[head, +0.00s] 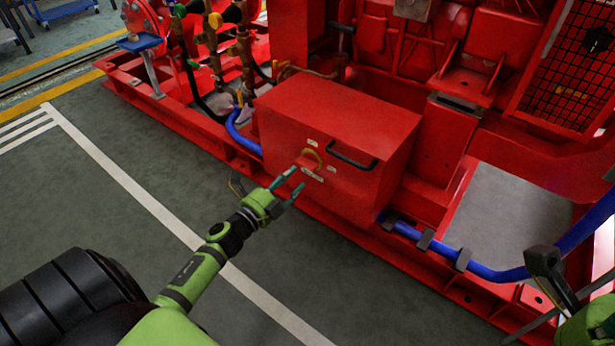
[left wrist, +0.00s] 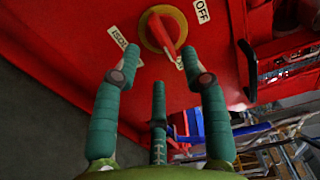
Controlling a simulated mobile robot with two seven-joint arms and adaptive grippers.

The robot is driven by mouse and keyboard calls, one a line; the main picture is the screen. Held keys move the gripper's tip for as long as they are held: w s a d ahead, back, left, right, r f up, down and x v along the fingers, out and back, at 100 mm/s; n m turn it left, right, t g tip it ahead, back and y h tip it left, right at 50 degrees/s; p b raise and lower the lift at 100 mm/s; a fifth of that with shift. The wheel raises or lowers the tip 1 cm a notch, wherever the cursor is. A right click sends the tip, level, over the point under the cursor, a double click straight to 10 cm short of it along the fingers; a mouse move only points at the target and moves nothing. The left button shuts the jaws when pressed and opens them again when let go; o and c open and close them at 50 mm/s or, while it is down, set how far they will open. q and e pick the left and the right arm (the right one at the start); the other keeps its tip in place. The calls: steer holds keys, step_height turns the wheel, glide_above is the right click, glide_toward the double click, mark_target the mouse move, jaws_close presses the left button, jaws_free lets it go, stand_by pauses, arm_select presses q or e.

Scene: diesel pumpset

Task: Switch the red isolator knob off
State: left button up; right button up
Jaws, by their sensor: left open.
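The red isolator knob (left wrist: 163,33) sits on a yellow round plate on the red box (head: 335,125). Its bar slants down to the right in the left wrist view. An OFF label (left wrist: 202,11) is to its upper right, and a partly hidden label lies by the bar's lower end. In the head view the yellow plate (head: 312,156) shows on the box's front face. My left gripper (head: 291,184) is open and empty, just in front of the knob. In the left wrist view its teal fingers (left wrist: 160,68) are spread just below the knob, apart from it.
A black handle (head: 352,158) sticks out of the box to the right of the knob. Blue hoses (head: 480,269) run along the red base frame. Open grey floor (head: 110,225) lies in front. Part of my right arm shows at the lower right; its fingers cannot be made out.

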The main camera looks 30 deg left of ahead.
mark_target(307, 164)
arm_select(q)
steer(key=w+b, duration=0.1)
steer(key=w, duration=0.5)
steer(key=shift+d+b, duration=0.2)
steer(key=shift+b, duration=0.15)
jaws_close()
